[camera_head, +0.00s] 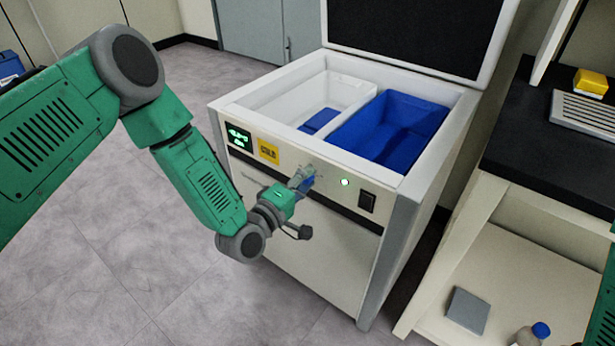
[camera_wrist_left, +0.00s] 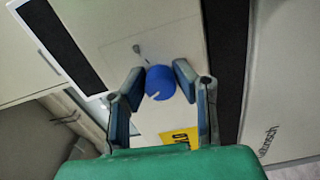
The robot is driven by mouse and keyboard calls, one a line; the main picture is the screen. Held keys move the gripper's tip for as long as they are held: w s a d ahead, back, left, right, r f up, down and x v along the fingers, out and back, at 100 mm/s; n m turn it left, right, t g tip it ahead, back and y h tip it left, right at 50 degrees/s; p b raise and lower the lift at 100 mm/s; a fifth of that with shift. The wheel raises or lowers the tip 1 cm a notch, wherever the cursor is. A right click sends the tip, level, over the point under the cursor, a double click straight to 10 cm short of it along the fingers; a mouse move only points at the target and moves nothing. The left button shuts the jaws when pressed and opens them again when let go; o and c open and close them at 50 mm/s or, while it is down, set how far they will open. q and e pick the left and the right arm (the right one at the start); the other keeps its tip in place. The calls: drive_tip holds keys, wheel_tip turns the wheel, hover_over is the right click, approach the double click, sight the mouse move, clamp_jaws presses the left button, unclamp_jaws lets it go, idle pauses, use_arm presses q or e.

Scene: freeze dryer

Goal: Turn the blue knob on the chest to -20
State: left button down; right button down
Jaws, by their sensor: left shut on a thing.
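The white chest (camera_head: 290,240) stands open in the head view, its front panel facing me. The blue knob (camera_wrist_left: 160,83) is on that panel and shows between my fingers in the left wrist view, with a pale mark on its face. In the head view the knob (camera_head: 307,183) is mostly hidden by my gripper. My left gripper (camera_wrist_left: 159,79) is shut on the knob, one finger on each side; it also shows in the head view (camera_head: 303,178). A green-lit display (camera_head: 238,137) sits on the panel's left, its digits too small to read surely. My right gripper is not in view.
A yellow "COLD" label (camera_head: 268,151), a lit green button (camera_head: 345,182) and a black switch (camera_head: 367,202) share the panel. A blue bin (camera_head: 392,128) sits inside the chest under the raised lid (camera_head: 415,35). A black-topped bench (camera_head: 545,145) stands close on the right.

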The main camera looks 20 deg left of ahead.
use_arm(q)
drive_tip(key=n, duration=0.3)
drive_tip(key=shift+s+f+n, duration=0.25)
drive_tip(key=shift+f+n, duration=0.05)
drive_tip(key=shift+f, duration=0.1)
drive_tip(key=shift+n+b, duration=1)
drive_tip(key=shift+n, duration=1.3)
drive_tip(key=c, duration=1.3)
unclamp_jaws()
drive_tip(key=shift+r, duration=0.1)
drive_tip(key=shift+a+r, duration=0.1)
drive_tip(key=shift+r, duration=0.05)
drive_tip(key=v, duration=1.2)
drive_tip(key=shift+w, duration=0.1)
